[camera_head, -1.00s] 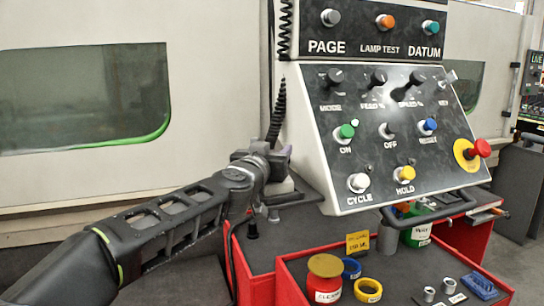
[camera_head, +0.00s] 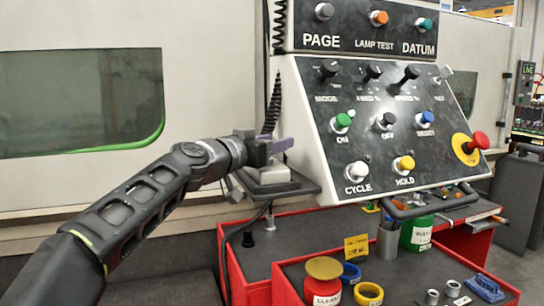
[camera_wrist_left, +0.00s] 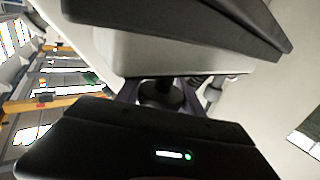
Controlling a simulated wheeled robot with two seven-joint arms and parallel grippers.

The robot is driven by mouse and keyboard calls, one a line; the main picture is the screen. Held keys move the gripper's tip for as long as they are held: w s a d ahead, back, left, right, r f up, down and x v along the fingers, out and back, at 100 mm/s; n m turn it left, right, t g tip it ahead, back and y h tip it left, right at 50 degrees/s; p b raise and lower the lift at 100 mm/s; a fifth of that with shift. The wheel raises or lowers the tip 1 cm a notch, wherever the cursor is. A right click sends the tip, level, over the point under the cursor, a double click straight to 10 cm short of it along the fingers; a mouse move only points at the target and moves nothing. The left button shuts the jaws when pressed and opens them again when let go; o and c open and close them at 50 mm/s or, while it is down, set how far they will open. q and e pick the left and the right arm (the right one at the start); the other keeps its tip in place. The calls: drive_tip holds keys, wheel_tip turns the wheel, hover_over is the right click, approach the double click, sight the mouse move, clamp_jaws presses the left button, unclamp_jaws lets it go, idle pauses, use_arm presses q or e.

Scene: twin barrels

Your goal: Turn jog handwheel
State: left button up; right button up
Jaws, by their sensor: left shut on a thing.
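My left gripper (camera_head: 272,148) is at the left side of the control panel (camera_head: 385,130), above a pale grey block on a dark shelf (camera_head: 282,192). In the left wrist view, its purplish fingers (camera_wrist_left: 160,90) are closed around a dark round part (camera_wrist_left: 161,93), seemingly the jog handwheel or its knob. Most of the handwheel is hidden by the gripper in the head view, so its turn angle cannot be told. My right gripper is not in view.
The panel carries several knobs and buttons and a red emergency stop (camera_head: 477,141). A coiled black cable (camera_head: 273,102) hangs beside it. Below stands a red cart (camera_head: 258,285) with a yellow-lidded tin (camera_head: 324,268), tape rolls and a green can (camera_head: 415,236).

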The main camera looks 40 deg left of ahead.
use_arm(q)
drive_tip(key=shift+f+m+h+b, duration=0.45)
drive_tip(key=shift+m+h+b, duration=0.05)
drive_tip(key=shift+h+b, duration=0.25)
drive_tip(key=shift+d+r+m+h+b, duration=0.15)
drive_tip(key=shift+m+h+b, duration=0.2)
drive_tip(key=shift+h, duration=0.3)
drive_tip(key=shift+r+m+g+h, duration=0.2)
drive_tip(key=shift+m+g+h, duration=0.1)
drive_tip(key=shift+m+h, duration=0.3)
drive_tip(key=shift+d+r+m+h+p, duration=0.15)
drive_tip(key=shift+m+h+p, duration=0.2)
drive_tip(key=shift+h+p, duration=0.25)
drive_tip(key=h+p, duration=0.1)
drive_tip(key=m+g+h+p, duration=0.1)
drive_tip(key=m+h, duration=0.1)
drive_tip(key=shift+s+d+r+g+p, duration=0.1)
drive_tip(key=shift+d+r+g+p, duration=0.15)
drive_tip(key=shift+g+p, duration=0.15)
drive_tip(key=shift+s+d+f+m+g+h+p, duration=0.15)
drive_tip(key=shift+m+g+h+p, duration=0.15)
drive_tip(key=shift+m+h+p, duration=0.2)
drive_tip(key=shift+d+f+m+g+h+p, duration=0.1)
drive_tip(key=shift+m+g+h+p, duration=0.25)
drive_tip(key=shift+h, duration=0.25)
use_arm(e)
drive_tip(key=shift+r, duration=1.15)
use_arm(q)
drive_tip(key=o, duration=1.4)
